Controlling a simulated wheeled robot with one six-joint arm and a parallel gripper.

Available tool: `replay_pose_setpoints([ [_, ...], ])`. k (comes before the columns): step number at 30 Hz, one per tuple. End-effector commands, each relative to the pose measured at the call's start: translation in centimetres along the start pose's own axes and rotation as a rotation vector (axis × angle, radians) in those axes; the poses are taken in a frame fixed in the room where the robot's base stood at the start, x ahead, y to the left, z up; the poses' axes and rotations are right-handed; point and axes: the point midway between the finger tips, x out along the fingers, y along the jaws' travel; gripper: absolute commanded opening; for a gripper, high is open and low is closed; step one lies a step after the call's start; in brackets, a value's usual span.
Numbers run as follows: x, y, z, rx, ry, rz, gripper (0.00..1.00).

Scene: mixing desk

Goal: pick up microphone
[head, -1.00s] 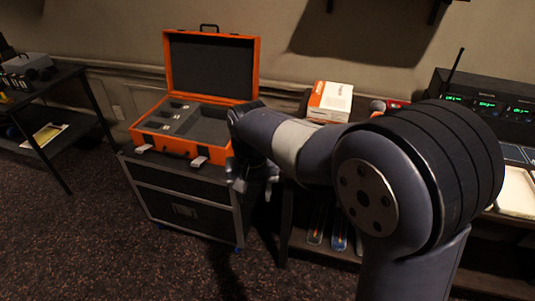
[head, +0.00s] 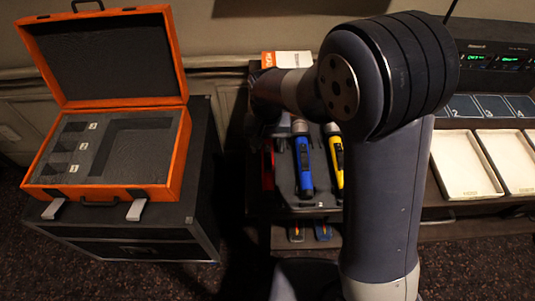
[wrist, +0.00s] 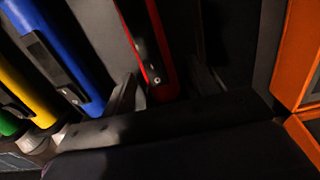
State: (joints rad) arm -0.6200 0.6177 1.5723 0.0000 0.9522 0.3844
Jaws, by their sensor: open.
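A red microphone (head: 267,167) lies at the left of a row on the desk, beside a blue microphone (head: 305,165) and a yellow microphone (head: 336,160). In the wrist view, the red microphone (wrist: 149,48) runs between the two fingers of my gripper (wrist: 165,80), which is open. I cannot tell how far the fingers reach down around it. The blue microphone (wrist: 58,50), the yellow microphone (wrist: 24,93) and part of a green microphone (wrist: 8,124) show to the left of the fingers. In the head view my arm hides part of the row and most of the gripper.
An open orange case (head: 175,165) with foam slots numbered 1 to 3 stands on a black flight case (head: 205,190) at the left. An orange and white box (head: 290,58) is behind my arm. White trays (head: 468,165) and numbered pads (head: 492,106) are at the right.

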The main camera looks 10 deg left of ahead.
Motion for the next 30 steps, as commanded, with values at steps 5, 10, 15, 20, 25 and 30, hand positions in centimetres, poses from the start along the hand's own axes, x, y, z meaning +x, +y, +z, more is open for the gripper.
replay_pose_setpoints([
  [5,0.47,0.0,-0.02,0.0,0.001,0.0,0.56],
  [10,0.44,0.0,-0.01,0.0,0.001,0.0,0.51],
  [15,0.43,0.0,-0.01,0.0,0.001,0.0,0.37],
  [20,0.42,0.0,-0.01,0.0,0.001,0.0,0.24],
  [25,0.41,0.0,-0.01,0.0,0.001,0.0,0.1],
  [30,0.36,-0.01,-0.03,0.0,0.001,-0.001,0.0],
])
